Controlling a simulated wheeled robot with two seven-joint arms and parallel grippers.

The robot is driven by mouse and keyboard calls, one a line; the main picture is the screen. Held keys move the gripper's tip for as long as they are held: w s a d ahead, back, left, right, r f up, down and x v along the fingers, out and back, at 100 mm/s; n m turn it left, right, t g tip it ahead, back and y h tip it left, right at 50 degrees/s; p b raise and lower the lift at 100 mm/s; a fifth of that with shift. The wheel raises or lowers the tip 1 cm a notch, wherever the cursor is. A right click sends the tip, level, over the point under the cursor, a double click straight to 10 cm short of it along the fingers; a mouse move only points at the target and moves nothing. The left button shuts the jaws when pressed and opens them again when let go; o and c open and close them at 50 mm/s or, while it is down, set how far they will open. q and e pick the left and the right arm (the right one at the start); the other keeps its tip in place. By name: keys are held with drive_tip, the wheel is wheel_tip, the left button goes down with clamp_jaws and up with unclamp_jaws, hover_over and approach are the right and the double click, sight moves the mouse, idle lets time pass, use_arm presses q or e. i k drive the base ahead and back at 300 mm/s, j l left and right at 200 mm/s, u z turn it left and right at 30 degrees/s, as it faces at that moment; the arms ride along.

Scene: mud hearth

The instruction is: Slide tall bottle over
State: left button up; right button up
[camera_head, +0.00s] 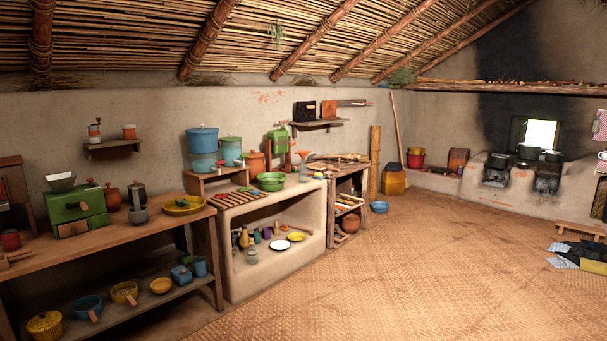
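Several small bottle-like items stand in the open niche of the mud counter (233,272), left of the middle of the head view. A yellowish-brown bottle shape (245,238) looks the tallest of them. A purple one (267,232) and other dark or green ones stand close to its right. They are too small for me to tell their exact shapes, or which one is the tall bottle. A pale jar (252,257) stands in front of them. Neither of my grippers is in view.
White plates (280,245) lie right of the bottles in the niche. Green bowls (271,182) and a red rack stand on the counter top. A wooden table (130,225) with a green grinder (75,209) stands to the left. The woven floor (390,270) ahead is wide and clear.

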sight(302, 168)
drive_tip(key=i+l+z, duration=0.25)
drive_tip(key=i, duration=0.55)
drive_tip(key=i+z, duration=0.3)
drive_tip(key=i, duration=3.6)
drive_tip(key=i+l+u, duration=0.1)
drive_tip(key=i+u, duration=0.15)
drive_tip(key=i, duration=0.4)
drive_tip(key=i+l+u, duration=0.2)
drive_tip(key=i, duration=0.45)
drive_tip(key=i+l+u, duration=0.2)
drive_tip(key=i+u, duration=0.25)
drive_tip(key=i+l+u, duration=0.25)
drive_tip(key=u, duration=0.25)
drive_tip(key=i+l+u, duration=0.25)
drive_tip(key=l+u, duration=0.2)
drive_tip(key=i+l+u, duration=0.1)
drive_tip(key=l, duration=0.15)
drive_tip(key=i+l+u, duration=0.15)
drive_tip(key=l, duration=0.15)
drive_tip(key=l+u, duration=0.1)
drive_tip(key=l, duration=0.15)
drive_tip(key=i, duration=0.05)
